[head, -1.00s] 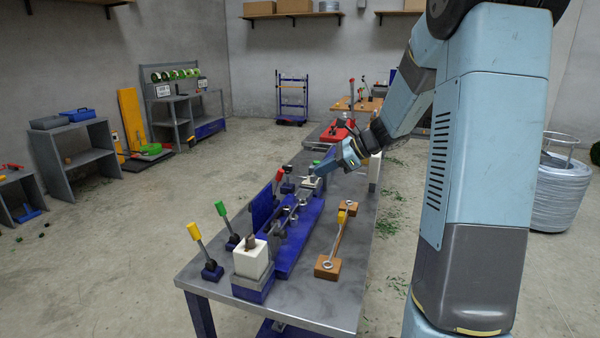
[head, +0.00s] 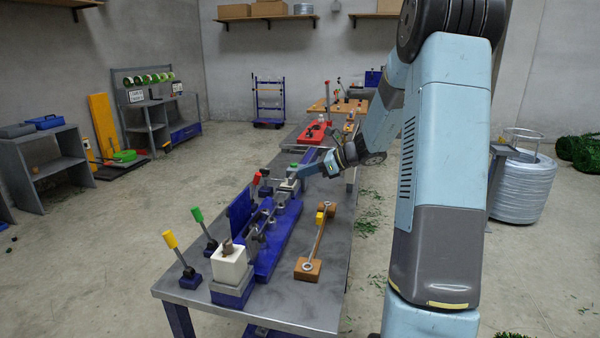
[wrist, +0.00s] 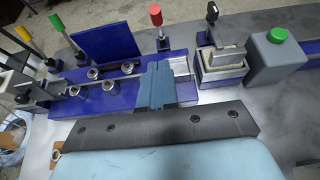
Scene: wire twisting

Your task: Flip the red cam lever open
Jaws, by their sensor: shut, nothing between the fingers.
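The red-handled lever (head: 256,179) stands upright on a small dark base at the back edge of the blue fixture. It also shows at the top of the wrist view (wrist: 155,17), its shaft leading down to a blue base. My gripper (head: 291,178) is low over the bench, right of this lever and apart from it in the head view. In the wrist view its blue fingers (wrist: 155,84) are together and empty, over the blue bed of the fixture, with the red handle beyond them. I cannot tell whether the fingertips touch the bed.
Green (head: 197,215) and yellow (head: 170,239) levers stand at the front left. A white block (head: 229,263) sits at the near end of the fixture. A wooden holder with a rod (head: 308,268) lies to the right. A grey box with a green button (wrist: 277,35) is right of the fingers.

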